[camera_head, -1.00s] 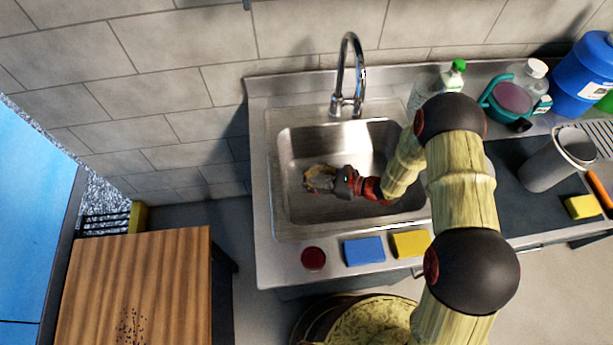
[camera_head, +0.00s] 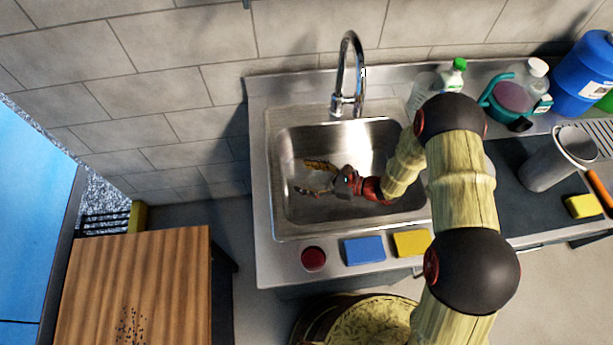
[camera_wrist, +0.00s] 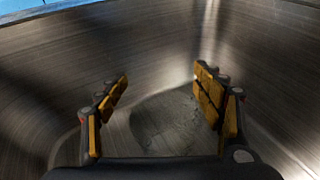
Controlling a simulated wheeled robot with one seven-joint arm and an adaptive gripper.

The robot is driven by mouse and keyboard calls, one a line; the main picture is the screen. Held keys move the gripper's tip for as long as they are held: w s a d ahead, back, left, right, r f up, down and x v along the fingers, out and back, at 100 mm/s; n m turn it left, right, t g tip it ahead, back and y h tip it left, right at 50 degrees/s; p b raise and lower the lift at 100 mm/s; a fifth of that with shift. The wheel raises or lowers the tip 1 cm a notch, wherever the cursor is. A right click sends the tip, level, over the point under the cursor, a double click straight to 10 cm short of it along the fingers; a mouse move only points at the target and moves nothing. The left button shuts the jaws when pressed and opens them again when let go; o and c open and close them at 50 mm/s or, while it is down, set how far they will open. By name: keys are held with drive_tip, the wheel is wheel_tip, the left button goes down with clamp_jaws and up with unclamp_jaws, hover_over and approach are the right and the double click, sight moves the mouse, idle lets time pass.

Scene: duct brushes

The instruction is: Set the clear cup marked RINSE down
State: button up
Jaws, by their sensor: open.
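My gripper (camera_head: 312,178) is down inside the steel sink basin (camera_head: 290,212), with its fingers spread apart. In the wrist view my gripper (camera_wrist: 162,82) is wide open, with yellow pads on both fingers. A faint, see-through rounded shape (camera_wrist: 165,122) lies between and below the fingers near the basin floor. It looks like the clear cup, with a gap to both fingers. I cannot read a RINSE mark on it or tell whether it is upright. In the head view I cannot make it out in the basin.
A curved faucet (camera_head: 347,75) stands behind the basin. A red round object (camera_head: 313,258), a blue sponge (camera_head: 364,250) and a yellow sponge (camera_head: 412,243) lie on the front ledge. Basin walls surround my gripper.

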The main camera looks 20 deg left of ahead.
drive_tip(key=r+p+v, duration=0.1)
drive_tip(key=p+v, duration=0.1)
drive_tip(key=v, duration=1)
drive_tip(key=shift+p, duration=0.35)
drive_tip(key=shift+r, duration=0.1)
drive_tip(key=s+d+r+n+g+h, duration=0.1)
drive_tip(key=s+d+r+n+h, duration=0.15)
drive_tip(key=r, duration=0.35)
drive_tip(key=s+d+r+n+g+h, duration=0.1)
drive_tip(key=r+n, duration=0.3)
drive_tip(key=r, duration=0.3)
drive_tip(key=s+d+r+n+g+h, duration=0.1)
drive_tip(key=d+r+n, duration=0.15)
drive_tip(key=r, duration=0.35)
drive_tip(key=s+d+r+n+t+h, duration=0.4)
drive_tip(key=s+d+r+h, duration=0.1)
drive_tip(key=d+r, duration=0.4)
drive_tip(key=s+d+r+n+t+h, duration=0.4)
drive_tip(key=s+d+r, duration=0.3)
drive_tip(key=d+r, duration=0.2)
drive_tip(key=d+h, duration=0.1)
drive_tip(key=d, duration=0.1)
drive_tip(key=shift+d+r+n+t, duration=0.3)
drive_tip(key=shift+r+n+t, duration=0.05)
drive_tip(key=shift+n+t, duration=0.05)
